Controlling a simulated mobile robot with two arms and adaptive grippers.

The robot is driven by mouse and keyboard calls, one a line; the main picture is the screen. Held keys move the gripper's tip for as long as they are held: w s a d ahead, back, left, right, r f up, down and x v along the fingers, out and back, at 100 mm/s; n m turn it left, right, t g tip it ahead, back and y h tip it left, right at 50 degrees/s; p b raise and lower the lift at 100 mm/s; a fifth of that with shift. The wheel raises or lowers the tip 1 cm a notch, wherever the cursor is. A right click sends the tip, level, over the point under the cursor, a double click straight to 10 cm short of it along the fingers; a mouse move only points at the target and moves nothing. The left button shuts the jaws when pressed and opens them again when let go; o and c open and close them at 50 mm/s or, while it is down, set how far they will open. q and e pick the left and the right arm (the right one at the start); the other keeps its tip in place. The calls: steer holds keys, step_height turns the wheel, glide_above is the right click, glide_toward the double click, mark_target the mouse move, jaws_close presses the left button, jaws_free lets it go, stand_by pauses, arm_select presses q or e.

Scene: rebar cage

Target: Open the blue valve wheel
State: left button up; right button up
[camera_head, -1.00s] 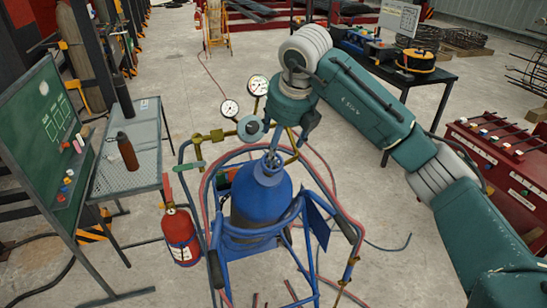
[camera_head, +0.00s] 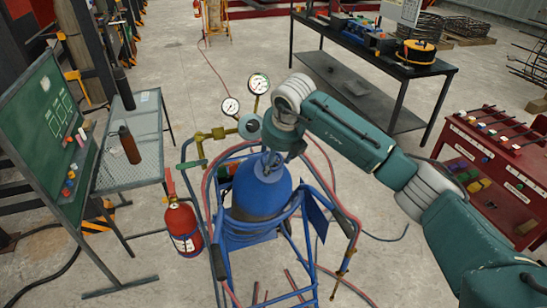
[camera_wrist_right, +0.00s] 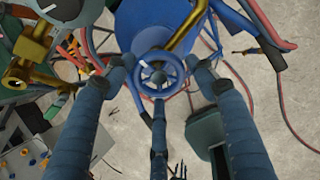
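The blue valve wheel (camera_wrist_right: 158,74) is a small spoked ring on top of the blue gas cylinder (camera_head: 262,190), seen clearly in the right wrist view. The cylinder stands upright in a blue tubular cart. My right gripper (camera_wrist_right: 161,84) has three dark, ribbed fingers spread around the wheel, one left, one right and one at the near side. The fingers look open, with gaps to the rim; light contact cannot be ruled out. In the head view my right gripper and wrist cover most of the wheel above the cylinder. My left gripper is not in view.
Two pressure gauges (camera_head: 258,84) and brass fittings (camera_head: 215,134) stand close to the left of my right wrist. Red hoses loop around the cart. A fire extinguisher (camera_head: 182,228) hangs at its left. A mesh table (camera_head: 110,170) is left, a red cabinet (camera_head: 505,185) right.

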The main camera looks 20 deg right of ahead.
steer(key=c, duration=0.5)
steer(key=shift+f, duration=0.1)
steer(key=shift+c, duration=0.2)
